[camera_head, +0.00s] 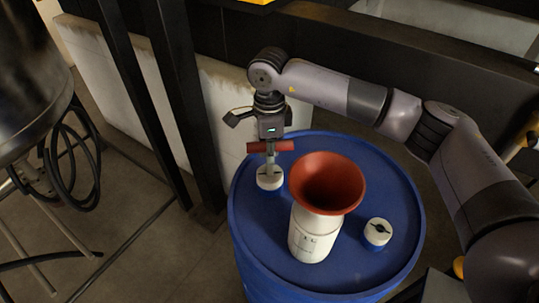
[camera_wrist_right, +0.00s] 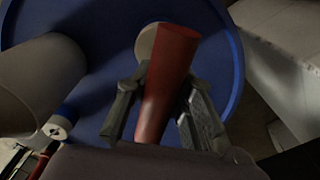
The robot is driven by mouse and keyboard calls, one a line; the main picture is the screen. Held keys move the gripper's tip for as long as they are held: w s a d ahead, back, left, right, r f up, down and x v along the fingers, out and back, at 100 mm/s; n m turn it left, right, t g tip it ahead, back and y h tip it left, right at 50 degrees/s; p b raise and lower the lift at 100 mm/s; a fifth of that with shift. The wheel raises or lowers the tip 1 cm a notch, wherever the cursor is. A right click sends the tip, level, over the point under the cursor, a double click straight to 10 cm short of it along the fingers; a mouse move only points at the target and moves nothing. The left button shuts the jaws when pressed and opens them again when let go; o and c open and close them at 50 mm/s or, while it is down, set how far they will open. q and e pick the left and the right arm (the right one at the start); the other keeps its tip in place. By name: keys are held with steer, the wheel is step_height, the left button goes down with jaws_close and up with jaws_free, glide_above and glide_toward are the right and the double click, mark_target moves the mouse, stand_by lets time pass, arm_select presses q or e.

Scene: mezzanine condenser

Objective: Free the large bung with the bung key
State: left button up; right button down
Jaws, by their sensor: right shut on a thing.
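The bung key has a red cross handle (camera_head: 285,146) and a grey shaft (camera_head: 268,160) that points down. My right gripper (camera_head: 269,143) is shut on this handle above the back left of the blue drum. In the right wrist view the red handle (camera_wrist_right: 168,85) lies between the two fingers (camera_wrist_right: 157,112). The large white bung (camera_head: 269,179) is right under the key, and the shaft's lower end meets its top. I cannot tell how deep the tip sits. In the wrist view the bung (camera_wrist_right: 145,42) is partly hidden behind the handle. My left gripper is not in view.
The blue drum (camera_head: 348,277) also carries a white container (camera_head: 309,238) with a wide red funnel (camera_head: 327,182), close to the key's right. A smaller white bung (camera_head: 377,231) is at the right. Dark posts (camera_head: 180,100) stand to the left; a dark rail runs behind.

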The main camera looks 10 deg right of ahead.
steer(key=shift+f+n+b, duration=0.1)
steer(key=shift+n+b, duration=1.35)
steer(key=shift+n, duration=0.55)
steer(key=n+b, duration=0.2)
steer(key=n, duration=0.2)
steer(key=shift+r+p, duration=1.1)
steer(key=shift+r, duration=1.55)
